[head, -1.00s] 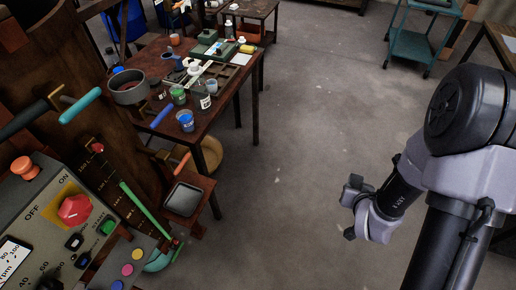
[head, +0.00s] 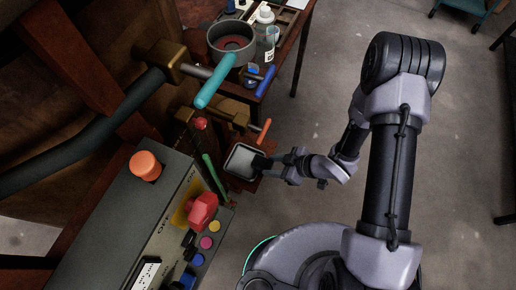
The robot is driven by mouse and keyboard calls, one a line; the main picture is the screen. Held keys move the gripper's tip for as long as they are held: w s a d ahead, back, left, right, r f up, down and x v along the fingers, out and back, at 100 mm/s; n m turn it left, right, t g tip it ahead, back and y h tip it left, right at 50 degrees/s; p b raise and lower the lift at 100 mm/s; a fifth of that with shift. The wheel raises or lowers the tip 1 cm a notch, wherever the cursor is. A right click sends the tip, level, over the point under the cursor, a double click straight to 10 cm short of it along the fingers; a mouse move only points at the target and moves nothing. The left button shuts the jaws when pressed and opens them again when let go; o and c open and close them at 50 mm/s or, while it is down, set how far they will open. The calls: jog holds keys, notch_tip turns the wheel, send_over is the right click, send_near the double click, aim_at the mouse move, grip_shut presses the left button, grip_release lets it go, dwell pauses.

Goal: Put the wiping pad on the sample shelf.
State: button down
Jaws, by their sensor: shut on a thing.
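My gripper (head: 278,162) is at the right edge of a small square tray with a dark rim and grey inside (head: 240,158). The tray sits on a small wooden shelf (head: 240,184), which looks like the sample shelf, beside the vat's control box. The jaws are shut on a small dark piece (head: 262,163), which looks like the wiping pad. It overlaps the tray's right side in the view. I cannot tell whether it touches the tray. The jaws partly hide it.
A control box (head: 150,200) with a red knob (head: 203,210) stands left of the shelf. An orange-handled lever (head: 264,131) and a teal handle (head: 214,82) stick out above it. A wooden table with a grey pot (head: 231,42) stands behind.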

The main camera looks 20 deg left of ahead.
jog(key=b, duration=0.2)
send_over(266, 145)
jog(key=shift+s+d+f, duration=0.2)
jog(key=shift+s+f, duration=0.1)
jog(key=shift+f, duration=0.3)
jog(key=f+b, duration=0.3)
jog(key=f, duration=0.1)
jog(key=shift+w+a, duration=0.15)
jog(key=shift+w, duration=0.2)
jog(key=shift+r, duration=0.3)
jog(key=c, duration=1.1)
grip_release()
jog(key=shift+f, duration=0.15)
